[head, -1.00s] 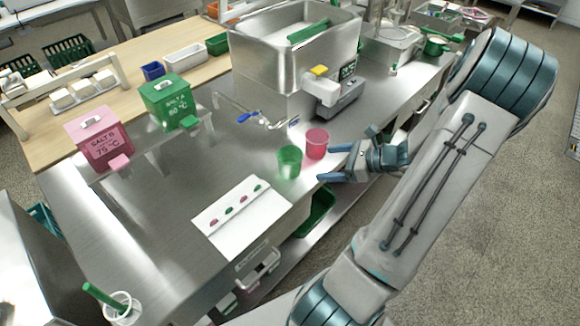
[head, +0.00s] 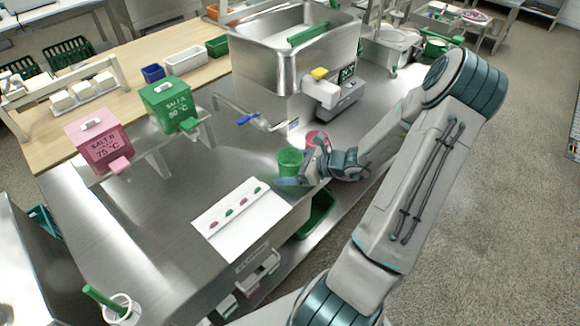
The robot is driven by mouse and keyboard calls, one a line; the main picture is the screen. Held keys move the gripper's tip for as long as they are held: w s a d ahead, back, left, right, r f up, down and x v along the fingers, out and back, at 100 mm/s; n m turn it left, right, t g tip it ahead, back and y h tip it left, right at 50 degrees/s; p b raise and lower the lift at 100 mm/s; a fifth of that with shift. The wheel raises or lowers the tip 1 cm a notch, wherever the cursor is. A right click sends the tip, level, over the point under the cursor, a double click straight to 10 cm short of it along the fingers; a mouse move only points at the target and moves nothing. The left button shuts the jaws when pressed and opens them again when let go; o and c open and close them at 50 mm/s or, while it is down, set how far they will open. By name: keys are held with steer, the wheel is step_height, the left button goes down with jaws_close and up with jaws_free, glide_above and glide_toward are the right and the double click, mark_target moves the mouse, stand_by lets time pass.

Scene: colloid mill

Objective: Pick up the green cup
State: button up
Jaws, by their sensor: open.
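The green cup (head: 289,161) stands upright on the steel counter, above and right of the white card. My gripper (head: 298,168) is open at its right side. One finger shows low in front of the cup's base, and the other lies behind or beside its right side, partly hidden. I cannot tell whether either finger touches the cup. A pink cup (head: 317,138) stands just behind my gripper and is partly covered by it.
A white card (head: 240,218) with pink and green marks lies near the counter's front edge. A steel hopper machine with a blue-handled tap (head: 248,119) stands behind the cups. Green (head: 171,103) and pink (head: 98,143) salt boxes stand at left.

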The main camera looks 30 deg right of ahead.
mark_target(279, 158)
steer(key=c, duration=1.1)
steer(key=shift+r, duration=0.2)
steer(key=shift+r, duration=0.75)
steer(key=shift+a+r, duration=0.2)
steer(key=shift+r, duration=1.05)
steer(key=a+r, duration=0.2)
steer(key=a, duration=0.1)
steer(key=w+a+r+b, duration=0.1)
steer(key=a+r, duration=0.1)
steer(key=a, duration=0.2)
steer(key=w+a+r, duration=0.1)
steer(key=a+r, duration=0.1)
steer(key=a, duration=0.2)
steer(key=shift+r, duration=0.25)
